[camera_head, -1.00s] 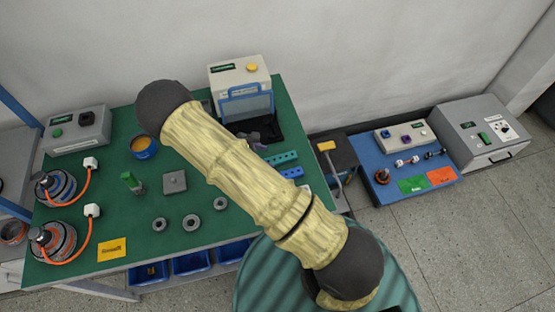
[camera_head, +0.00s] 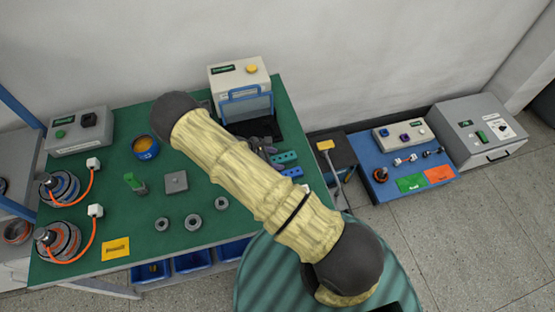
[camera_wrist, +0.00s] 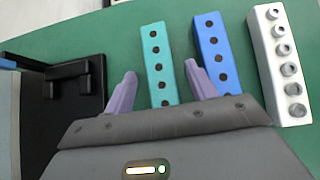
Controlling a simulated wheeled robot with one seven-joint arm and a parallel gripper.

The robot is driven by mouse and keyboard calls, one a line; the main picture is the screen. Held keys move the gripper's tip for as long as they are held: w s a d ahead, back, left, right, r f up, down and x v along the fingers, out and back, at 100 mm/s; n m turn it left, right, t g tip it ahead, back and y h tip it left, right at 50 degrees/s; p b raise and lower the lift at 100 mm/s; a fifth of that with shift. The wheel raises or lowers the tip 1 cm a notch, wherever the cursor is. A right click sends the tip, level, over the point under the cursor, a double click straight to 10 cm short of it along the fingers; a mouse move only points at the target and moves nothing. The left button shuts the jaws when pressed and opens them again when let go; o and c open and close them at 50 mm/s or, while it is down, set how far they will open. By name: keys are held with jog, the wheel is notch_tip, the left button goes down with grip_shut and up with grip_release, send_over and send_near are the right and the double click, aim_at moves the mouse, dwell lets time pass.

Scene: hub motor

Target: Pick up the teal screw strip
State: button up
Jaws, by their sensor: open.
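The teal screw strip (camera_wrist: 157,62) lies on the green table in the wrist view, with a row of dark holes along its top. My gripper (camera_wrist: 160,80) is open, with its two purple fingers on either side of the strip's near part. The left finger is apart from the strip, and the right finger lies between it and the blue strip. I cannot tell how high the fingers are above the table. In the head view the teal strip (camera_head: 285,157) shows partly beside my arm, and the gripper is mostly hidden behind the arm.
A blue strip (camera_wrist: 216,55) lies close to the right of the teal one. A white strip (camera_wrist: 281,62) with several screws is further right. A black fixture (camera_wrist: 77,88) stands to the left. The green table (camera_head: 120,200) carries motors, rings and a blue cup (camera_head: 146,147).

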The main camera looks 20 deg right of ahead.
aim_at(274, 159)
jog(key=c, duration=1.1)
notch_tip(274, 159, up, 10)
jog(key=b, duration=0.2)
